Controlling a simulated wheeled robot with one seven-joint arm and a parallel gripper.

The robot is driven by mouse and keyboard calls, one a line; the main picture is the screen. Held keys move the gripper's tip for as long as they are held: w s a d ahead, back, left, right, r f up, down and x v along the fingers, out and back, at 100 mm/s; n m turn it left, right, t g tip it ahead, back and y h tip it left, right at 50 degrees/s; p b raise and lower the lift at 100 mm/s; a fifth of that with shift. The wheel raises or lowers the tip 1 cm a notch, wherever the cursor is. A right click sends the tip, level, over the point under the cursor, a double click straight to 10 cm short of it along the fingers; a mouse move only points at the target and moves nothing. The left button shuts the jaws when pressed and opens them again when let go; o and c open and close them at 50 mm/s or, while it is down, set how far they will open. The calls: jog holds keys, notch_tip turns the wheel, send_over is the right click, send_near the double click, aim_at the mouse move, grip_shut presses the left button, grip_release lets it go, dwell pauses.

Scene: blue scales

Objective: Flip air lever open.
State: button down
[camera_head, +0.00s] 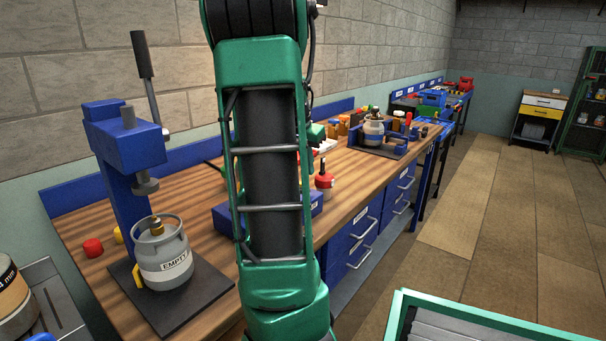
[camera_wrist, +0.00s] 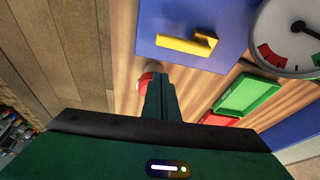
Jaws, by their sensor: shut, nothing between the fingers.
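A yellow lever (camera_wrist: 190,43) with a bent-up end is mounted on a blue panel (camera_wrist: 225,18) in the upper middle of the wrist view; it is likely the air lever. My gripper (camera_wrist: 160,80) is shut and empty. Its fingertips appear just below the lever, apart from it in the picture; the depth between them is unclear. A white dial gauge (camera_wrist: 288,48) with a dark needle and red and green zones sits right of the lever. In the head view my green arm hides the lever and my gripper.
On the wooden bench, a grey canister (camera_head: 165,262) marked EMPTY stands under a blue press (camera_head: 122,140). Another canister (camera_head: 373,132) stands farther back.

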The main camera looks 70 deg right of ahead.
jog(key=v, duration=0.8)
jog(key=shift+w+r, duration=0.1)
dwell(0.3)
